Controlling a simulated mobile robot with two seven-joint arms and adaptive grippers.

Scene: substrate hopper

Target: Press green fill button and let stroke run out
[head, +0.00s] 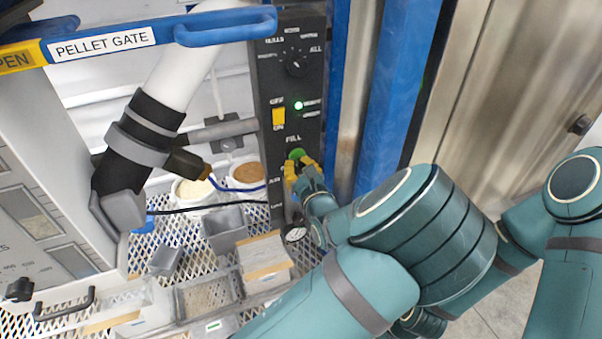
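The green fill button (296,153) sits below the FILL label on the black control panel (276,95). Its upper part shows; its lower part is covered by my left gripper. A small green lamp (298,105) glows higher on the panel. My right gripper is not in view.
A blue-handled PELLET GATE bar (225,27) crosses the top. Grey bins (224,228) and tubs stand on mesh at left. A blue post (393,90) stands right of the panel.

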